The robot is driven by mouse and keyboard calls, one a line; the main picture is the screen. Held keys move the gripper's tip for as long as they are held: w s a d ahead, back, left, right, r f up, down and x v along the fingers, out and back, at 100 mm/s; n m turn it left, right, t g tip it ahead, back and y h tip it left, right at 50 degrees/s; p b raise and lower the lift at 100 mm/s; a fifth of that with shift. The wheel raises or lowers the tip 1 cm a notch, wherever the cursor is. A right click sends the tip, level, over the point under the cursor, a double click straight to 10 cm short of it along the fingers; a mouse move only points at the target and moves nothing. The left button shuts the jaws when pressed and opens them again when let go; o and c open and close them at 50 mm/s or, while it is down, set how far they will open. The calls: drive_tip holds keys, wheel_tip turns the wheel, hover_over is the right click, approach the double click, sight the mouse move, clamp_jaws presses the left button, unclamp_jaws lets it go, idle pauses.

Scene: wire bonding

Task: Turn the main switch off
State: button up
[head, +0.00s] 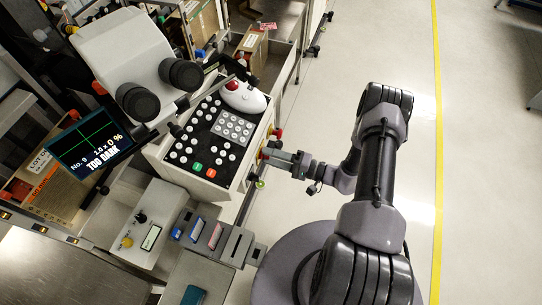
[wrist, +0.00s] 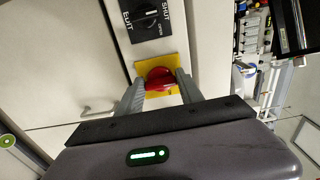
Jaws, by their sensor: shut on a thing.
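The main switch is a red rotary knob (wrist: 159,76) on a square yellow plate (wrist: 144,68), fixed to a pale cabinet face in the wrist view. My gripper (wrist: 161,86) has one grey finger on each side of the knob and is shut on it. In the head view my gripper (head: 270,154) reaches left to the side of the bonding machine, where a small bit of red and yellow (head: 264,153) shows at its tips. The fingers partly hide the knob, and I cannot read its position.
A black selector switch (wrist: 148,18) with white lettering sits just above the yellow plate. Another red and yellow button (head: 276,132) is on the machine's side near my gripper. The machine's button panel (head: 212,140) lies to the left. Open floor (head: 330,60) lies to the right.

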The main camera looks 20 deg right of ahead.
drive_tip(key=o, duration=1.4)
drive_tip(key=p+v, duration=0.2)
drive_tip(key=v, duration=1.5)
drive_tip(key=shift+s+d+p, duration=0.15)
drive_tip(key=shift+d+p, duration=0.05)
drive_tip(key=shift+p, duration=0.1)
drive_tip(key=shift+r, duration=0.1)
